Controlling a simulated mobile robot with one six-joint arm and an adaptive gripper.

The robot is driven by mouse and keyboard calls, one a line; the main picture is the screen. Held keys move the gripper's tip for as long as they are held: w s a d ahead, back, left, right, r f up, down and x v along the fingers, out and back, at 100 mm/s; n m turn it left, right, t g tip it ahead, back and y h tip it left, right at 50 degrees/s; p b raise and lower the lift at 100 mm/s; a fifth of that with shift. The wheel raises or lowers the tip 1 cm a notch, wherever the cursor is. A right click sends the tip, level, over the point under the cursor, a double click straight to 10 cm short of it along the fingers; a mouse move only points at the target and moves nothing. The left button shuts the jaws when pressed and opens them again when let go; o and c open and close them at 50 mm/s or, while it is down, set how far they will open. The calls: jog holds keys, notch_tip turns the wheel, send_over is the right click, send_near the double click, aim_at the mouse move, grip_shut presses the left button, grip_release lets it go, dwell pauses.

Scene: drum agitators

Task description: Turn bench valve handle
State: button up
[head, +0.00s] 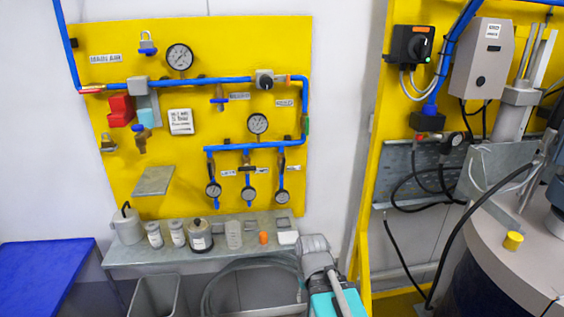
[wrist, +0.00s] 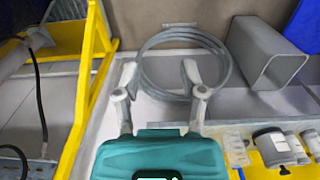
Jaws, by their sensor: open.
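The yellow panel (head: 200,110) on the wall carries blue pipes and several small valves. One valve with a blue lever (head: 238,97) hangs under the upper pipe; another blue lever (head: 138,127) sits at the left on a brass-coloured body. I cannot tell which one is the bench valve handle. In the wrist view my gripper (wrist: 160,76) is open and empty, its two grey fingers apart over the floor by a coiled hose. No valve handle shows clearly there. In the head view my fingers cannot be made out.
A grey bench (head: 160,252) under the panel holds jars, a clear bottle and an orange cap. A grey bin (head: 155,297) and coiled hose (head: 225,285) are below. A blue table (head: 45,270) is left. A yellow frame post (head: 365,170) and drum table (head: 505,255) are right.

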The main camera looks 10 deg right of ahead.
jog(key=shift+w, duration=0.1)
jog(key=m+t+p, duration=0.1)
jog(key=m+t, duration=0.1)
jog(key=t, duration=1.6)
send_near(284, 163)
jog(key=s, duration=0.2)
jog(key=shift+s, duration=0.35)
jog(key=shift+w, duration=0.1)
jog(key=w, duration=1.3)
jog(key=shift+w+f, duration=0.1)
jog(key=shift+w, duration=0.25)
grip_shut()
